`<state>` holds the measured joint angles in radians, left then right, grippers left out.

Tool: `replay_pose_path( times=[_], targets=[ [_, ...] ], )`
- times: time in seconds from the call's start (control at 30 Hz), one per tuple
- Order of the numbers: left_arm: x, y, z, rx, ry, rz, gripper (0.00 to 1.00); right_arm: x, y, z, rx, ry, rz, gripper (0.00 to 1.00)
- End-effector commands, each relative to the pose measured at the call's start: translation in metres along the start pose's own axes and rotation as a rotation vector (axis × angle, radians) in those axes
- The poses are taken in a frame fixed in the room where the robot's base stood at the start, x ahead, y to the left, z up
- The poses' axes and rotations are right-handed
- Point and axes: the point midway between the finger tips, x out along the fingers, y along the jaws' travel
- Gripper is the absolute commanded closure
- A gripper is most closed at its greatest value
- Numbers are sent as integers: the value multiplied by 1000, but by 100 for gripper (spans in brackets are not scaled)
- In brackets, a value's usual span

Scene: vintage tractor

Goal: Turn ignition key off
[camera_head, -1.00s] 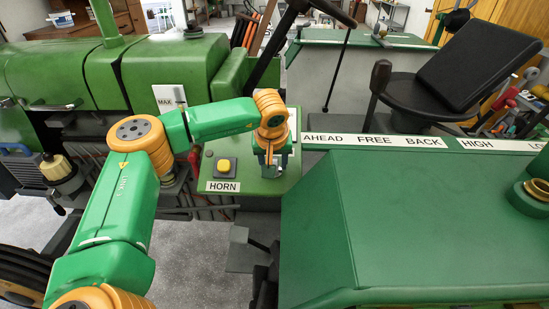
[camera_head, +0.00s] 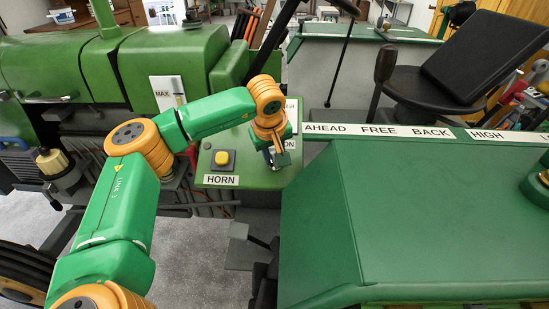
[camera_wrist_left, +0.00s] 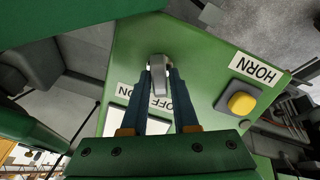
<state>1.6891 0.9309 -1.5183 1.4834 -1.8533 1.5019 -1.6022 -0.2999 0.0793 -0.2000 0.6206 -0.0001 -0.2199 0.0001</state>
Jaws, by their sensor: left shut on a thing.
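The ignition key (camera_wrist_left: 157,72) is a small grey tab on the green dash panel (camera_wrist_left: 195,70). In the left wrist view it stands between the fingertips of my left gripper (camera_wrist_left: 159,76), which is shut on it. The ON and OFF label (camera_wrist_left: 135,120) lies beside it, partly hidden behind the fingers. In the head view my left gripper (camera_head: 277,156) is over the right part of the panel and hides the key. My right gripper is not in view.
A yellow horn button (camera_head: 222,158) with a HORN label (camera_head: 221,180) sits left of my gripper. A gear label strip (camera_head: 378,131) runs to the right above a large green cover (camera_head: 430,210). A black seat (camera_head: 480,60) stands at the back right.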

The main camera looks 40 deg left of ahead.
Motion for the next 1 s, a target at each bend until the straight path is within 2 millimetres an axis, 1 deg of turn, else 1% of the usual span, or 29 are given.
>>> replay_pose_path(
  times=[0.1,0.13,0.17,0.2,0.47,0.53,0.57,0.7,0.8,0.9,1.0],
  targets=[
    [-1,0,0,0,0,2,100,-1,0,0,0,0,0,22],
    [-1,1,0,1,0,2,64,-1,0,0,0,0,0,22],
    [-1,1,0,1,0,2,56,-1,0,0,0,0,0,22],
    [-1,1,0,1,0,2,50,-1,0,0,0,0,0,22],
    [-1,0,0,3,-1,1,50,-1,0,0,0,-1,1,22],
    [-5,1,0,2,0,4,50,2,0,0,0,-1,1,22],
    [-10,1,0,2,0,5,50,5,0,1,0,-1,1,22],
    [-40,1,1,2,1,7,50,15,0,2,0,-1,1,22],
    [-59,1,0,1,2,6,50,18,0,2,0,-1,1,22],
    [-70,0,0,2,0,3,50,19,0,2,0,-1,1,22],
    [-73,0,0,3,-1,2,50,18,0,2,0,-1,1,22]
  ],
)
